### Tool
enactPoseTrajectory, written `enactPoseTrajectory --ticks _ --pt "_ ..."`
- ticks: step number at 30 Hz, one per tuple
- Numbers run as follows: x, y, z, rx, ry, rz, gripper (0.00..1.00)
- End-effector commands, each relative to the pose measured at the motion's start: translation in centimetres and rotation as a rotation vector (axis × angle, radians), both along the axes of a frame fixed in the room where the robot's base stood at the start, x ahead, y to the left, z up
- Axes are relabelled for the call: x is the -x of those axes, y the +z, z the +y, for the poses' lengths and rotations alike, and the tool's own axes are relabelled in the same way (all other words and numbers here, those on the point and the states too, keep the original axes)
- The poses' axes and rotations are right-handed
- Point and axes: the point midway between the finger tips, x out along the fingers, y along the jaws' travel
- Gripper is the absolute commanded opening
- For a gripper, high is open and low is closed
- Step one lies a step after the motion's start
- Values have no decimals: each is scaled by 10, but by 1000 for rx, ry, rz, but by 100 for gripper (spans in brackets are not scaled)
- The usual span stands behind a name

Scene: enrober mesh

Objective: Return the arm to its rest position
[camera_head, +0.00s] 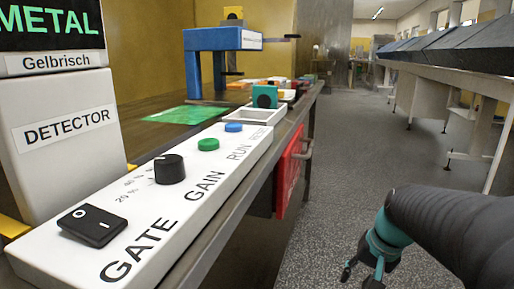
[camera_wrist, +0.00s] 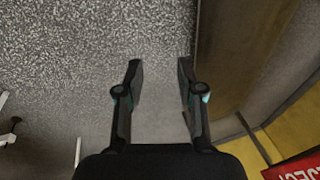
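My gripper (camera_head: 364,273) hangs at the lower right in the head view, over the floor and apart from the bench. My dark arm with a teal joint comes in from the right edge. In the wrist view my gripper (camera_wrist: 160,72) has its two dark fingers spread, with only the speckled floor between them. It holds nothing. The white control panel (camera_head: 185,205) runs along the bench edge to the left, with a rocker switch (camera_head: 91,225), a black knob (camera_head: 169,169), a green button (camera_head: 208,144) and a blue button (camera_head: 233,127).
A red box (camera_head: 289,171) with a handle sticks out from the bench side; a red sign (camera_wrist: 295,168) shows at lower right in the wrist view. A grey-topped conveyor (camera_head: 455,50) stands at right. The grey floor aisle (camera_head: 350,140) between is clear.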

Motion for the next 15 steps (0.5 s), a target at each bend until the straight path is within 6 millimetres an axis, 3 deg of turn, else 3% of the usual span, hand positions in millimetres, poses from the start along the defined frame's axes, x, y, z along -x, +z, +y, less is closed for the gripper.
enactPoseTrajectory --ticks 6,15 --pt "60 23 17 184 140 -74 38" --pt "119 55 44 301 297 -201 38"
